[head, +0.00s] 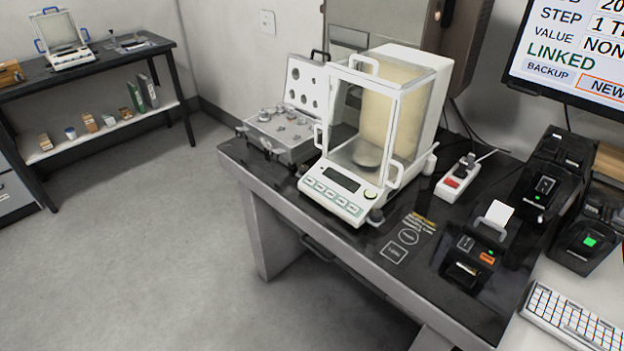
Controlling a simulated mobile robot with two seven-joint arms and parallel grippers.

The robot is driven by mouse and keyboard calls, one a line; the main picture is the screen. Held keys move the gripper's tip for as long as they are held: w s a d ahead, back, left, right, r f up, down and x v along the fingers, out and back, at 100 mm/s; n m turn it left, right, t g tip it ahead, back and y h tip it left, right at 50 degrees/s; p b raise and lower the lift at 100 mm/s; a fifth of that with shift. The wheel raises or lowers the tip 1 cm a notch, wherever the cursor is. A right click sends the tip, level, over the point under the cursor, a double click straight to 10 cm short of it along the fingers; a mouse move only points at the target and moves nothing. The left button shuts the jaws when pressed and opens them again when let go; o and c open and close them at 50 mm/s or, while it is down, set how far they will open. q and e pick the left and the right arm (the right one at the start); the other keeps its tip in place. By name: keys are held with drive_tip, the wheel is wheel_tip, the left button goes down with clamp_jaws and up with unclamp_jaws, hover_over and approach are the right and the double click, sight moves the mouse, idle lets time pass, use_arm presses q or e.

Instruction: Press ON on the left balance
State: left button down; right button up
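A white balance (388,135) with a glass draft shield stands on the dark table in the middle of the view. Its front panel has a dark display (341,180), a row of greenish buttons (332,197) and a round knob or button (370,194). The button labels are too small to read. The display looks blank. A round pan (367,155) shows inside the shield. A second, smaller white balance (72,58) with blue handles stands on the far table at the upper left; its controls are too small to make out. Neither of my grippers is in view.
An open weight case (284,130) sits left of the middle balance. A power strip (458,178), black devices (470,258), a keyboard (572,318) and a monitor (570,50) are at the right. Open floor (150,240) lies between the dark table (375,262) and the far table (95,62).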

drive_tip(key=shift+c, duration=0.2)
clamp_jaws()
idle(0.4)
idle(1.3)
